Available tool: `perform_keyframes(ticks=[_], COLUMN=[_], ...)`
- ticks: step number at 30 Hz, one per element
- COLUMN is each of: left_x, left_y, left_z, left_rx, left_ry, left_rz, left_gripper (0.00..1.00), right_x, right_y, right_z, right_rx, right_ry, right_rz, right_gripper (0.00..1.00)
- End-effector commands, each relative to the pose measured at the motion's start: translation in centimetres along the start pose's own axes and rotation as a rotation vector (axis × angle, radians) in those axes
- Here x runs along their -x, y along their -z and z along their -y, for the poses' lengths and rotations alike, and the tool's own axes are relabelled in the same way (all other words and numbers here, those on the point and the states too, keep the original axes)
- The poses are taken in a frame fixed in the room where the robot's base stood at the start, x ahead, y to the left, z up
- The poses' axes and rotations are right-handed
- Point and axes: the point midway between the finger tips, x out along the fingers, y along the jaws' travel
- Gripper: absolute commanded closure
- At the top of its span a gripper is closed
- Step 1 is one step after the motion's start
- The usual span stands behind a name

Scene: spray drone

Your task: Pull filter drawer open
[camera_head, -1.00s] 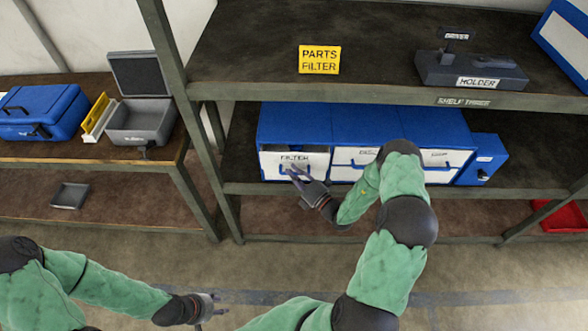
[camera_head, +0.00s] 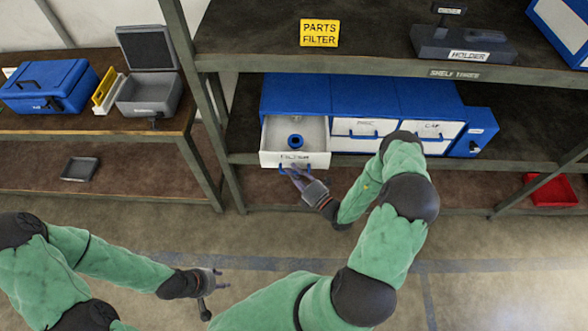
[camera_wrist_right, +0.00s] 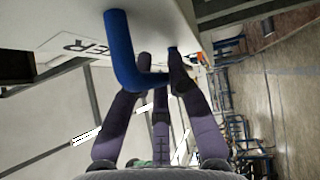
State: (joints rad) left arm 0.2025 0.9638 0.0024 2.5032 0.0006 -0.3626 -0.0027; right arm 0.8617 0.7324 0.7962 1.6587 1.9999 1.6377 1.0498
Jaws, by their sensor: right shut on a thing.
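The filter drawer (camera_head: 294,160) is the leftmost white-fronted drawer of the blue cabinet (camera_head: 362,98) on the lower shelf. It stands pulled out, and a small dark blue ring-shaped part (camera_head: 295,141) lies inside it. My right gripper (camera_head: 290,175) is at the drawer front, shut on its blue handle. In the right wrist view the blue handle (camera_wrist_right: 124,50) sits between the purple-grey fingers, beside the drawer's label. My left gripper (camera_head: 212,284) hangs low over the floor, away from the shelves, its fingers apart and empty.
Two more closed drawers (camera_head: 353,146) stand to the right, beside a small blue box (camera_head: 474,133). A shelf post (camera_head: 205,98) rises left of the cabinet. The upper shelf holds a yellow sign (camera_head: 319,33) and a holder (camera_head: 462,45). A red tray (camera_head: 551,190) lies low at right.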

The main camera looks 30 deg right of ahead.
Motion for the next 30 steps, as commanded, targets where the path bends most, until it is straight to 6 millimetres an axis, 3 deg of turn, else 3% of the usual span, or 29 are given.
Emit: perform_keyframes(ticks=[5,6,7,20,30], left_x=[0.0,0.0,0.0,0.0,0.0], left_y=[0.0,0.0,0.0,0.0,0.0], left_z=[0.0,0.0,0.0,0.0,0.0], left_rx=[0.000,0.000,0.000,0.000,0.000], left_ry=[0.000,0.000,0.000,0.000,0.000], left_rz=[0.000,0.000,0.000,0.000,0.000], left_gripper=[0.60,0.60,0.60,0.60,0.60], right_x=[0.0,0.0,0.0,0.6,6.0], right_y=[-0.1,-0.1,-0.1,-0.1,-0.2], right_z=[0.1,0.1,0.1,0.1,0.1], right_rx=[0.001,0.001,0.001,-0.001,-0.001], right_ry=[0.003,0.003,0.003,0.003,0.005], right_rz=[0.002,0.002,0.002,0.002,0.007], right_gripper=[1.00,0.73,0.70,0.70,0.70])
